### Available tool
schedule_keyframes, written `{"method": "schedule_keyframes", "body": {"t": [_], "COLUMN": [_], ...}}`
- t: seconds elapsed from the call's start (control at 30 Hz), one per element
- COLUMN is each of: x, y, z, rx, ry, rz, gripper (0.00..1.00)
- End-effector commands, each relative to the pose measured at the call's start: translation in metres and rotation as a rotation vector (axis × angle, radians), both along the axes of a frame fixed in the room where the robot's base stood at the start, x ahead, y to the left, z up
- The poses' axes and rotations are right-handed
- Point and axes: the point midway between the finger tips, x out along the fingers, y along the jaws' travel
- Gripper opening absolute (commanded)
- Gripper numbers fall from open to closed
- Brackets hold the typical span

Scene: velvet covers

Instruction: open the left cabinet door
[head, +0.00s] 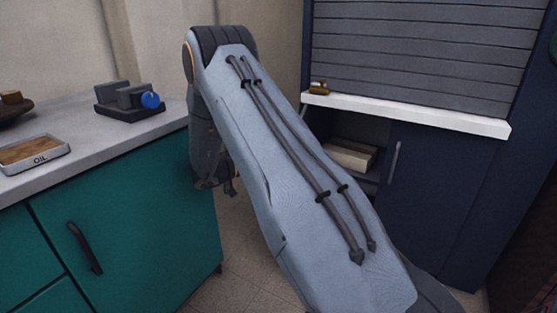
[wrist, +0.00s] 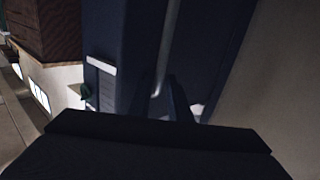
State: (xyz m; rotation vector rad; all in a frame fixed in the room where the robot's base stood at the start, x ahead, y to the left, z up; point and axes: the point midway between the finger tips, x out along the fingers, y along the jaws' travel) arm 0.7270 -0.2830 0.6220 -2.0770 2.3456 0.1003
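The navy cabinet stands at the right in the head view, under a grey slatted shutter. Its right door (head: 408,190) is closed and has an upright bar handle (head: 394,163). The left opening shows a shelf with pale stacked items (head: 350,154), so the left side stands open at least partly; my arm hides the left door there. In the wrist view, a navy panel with a grey bar handle (wrist: 168,45) is close ahead. The dark fingers of my gripper (wrist: 164,88) are at the handle's lower end, one on either side. Whether they grip it is too dark to tell.
A teal cabinet (head: 120,240) with a grey countertop (head: 80,150) stands at the left. A white ledge (head: 410,113) juts out above the navy doors. Tiled floor (head: 235,250) shows between the cabinets.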

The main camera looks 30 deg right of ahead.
Motion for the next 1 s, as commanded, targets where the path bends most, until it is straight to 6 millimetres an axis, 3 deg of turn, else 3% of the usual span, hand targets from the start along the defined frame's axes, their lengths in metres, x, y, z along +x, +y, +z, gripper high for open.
{"method": "schedule_keyframes", "body": {"t": [0.03,0.3,0.5,0.67,0.7,0.73,0.87,1.0], "x": [0.009,-0.004,-0.021,-0.031,-0.063,-0.065,-0.061,-0.046], "y": [-0.002,-0.005,-0.007,-0.007,-0.004,-0.003,0.004,0.011], "z": [0.051,0.095,0.111,0.117,0.064,0.064,0.067,0.057], "rx": [-0.058,-0.059,-0.059,-0.059,0.158,0.158,0.16,0.162], "ry": [-0.04,-0.055,-0.077,-0.091,-0.133,-0.133,-0.142,-0.122], "rz": [-0.003,-0.007,-0.012,-0.013,0.048,0.049,0.057,0.054], "gripper": [0.18,0.18,0.19,0.24,0.18,0.18,0.18,0.18]}}
